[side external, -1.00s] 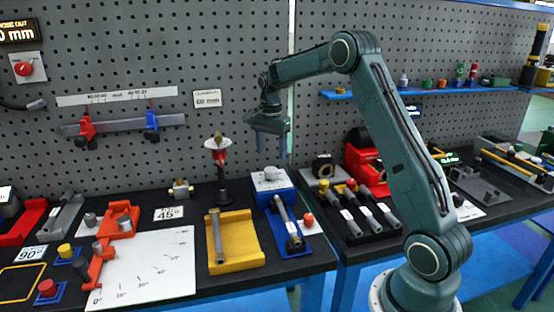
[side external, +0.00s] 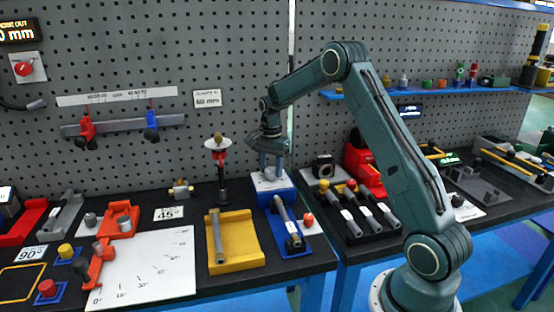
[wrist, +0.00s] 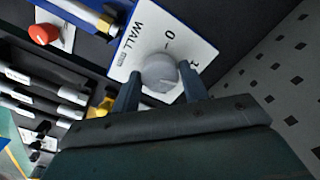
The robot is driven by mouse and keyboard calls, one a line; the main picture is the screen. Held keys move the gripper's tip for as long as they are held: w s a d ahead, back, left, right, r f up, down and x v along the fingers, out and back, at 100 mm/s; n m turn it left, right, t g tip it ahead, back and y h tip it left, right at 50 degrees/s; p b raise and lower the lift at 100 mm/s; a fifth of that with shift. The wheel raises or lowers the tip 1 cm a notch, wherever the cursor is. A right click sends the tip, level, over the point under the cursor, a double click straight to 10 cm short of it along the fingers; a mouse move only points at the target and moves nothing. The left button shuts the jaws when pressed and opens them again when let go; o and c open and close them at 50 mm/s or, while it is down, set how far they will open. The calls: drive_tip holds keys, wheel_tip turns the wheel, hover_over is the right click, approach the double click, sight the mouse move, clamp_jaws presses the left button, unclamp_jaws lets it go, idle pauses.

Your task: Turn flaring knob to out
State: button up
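A round grey knob (wrist: 158,72) sits on a white plate (wrist: 150,28) whose lettering reads WALL, with a 0 mark and another mark partly hidden. In the side view this plate is the top of a blue box (side external: 284,194). My gripper (wrist: 160,82) is open, pointing down, with one finger on each side of the grey knob; I cannot tell whether they touch it. In the side view my gripper (side external: 270,170) is low over the box and hides much of the knob. I cannot read a flaring label on any knob.
A red knob (side external: 24,68) is on a wall plate under a display partly reading OUT. A flanged post (side external: 220,170) stands left of the box. A yellow tray (side external: 240,240) and a red-topped knob (side external: 307,219) are in front. The pegboard rises close behind.

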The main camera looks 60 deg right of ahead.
drive_tip(key=c, duration=0.5)
drive_tip(key=shift+n, duration=0.4)
drive_tip(key=n, duration=0.6)
drive_tip(key=shift+n, duration=0.4)
drive_tip(key=n, duration=0.5)
drive_tip(key=shift+n, duration=0.3)
drive_tip(key=n, duration=0.4)
drive_tip(key=shift+n, duration=0.4)
drive_tip(key=shift+r, duration=0.1)
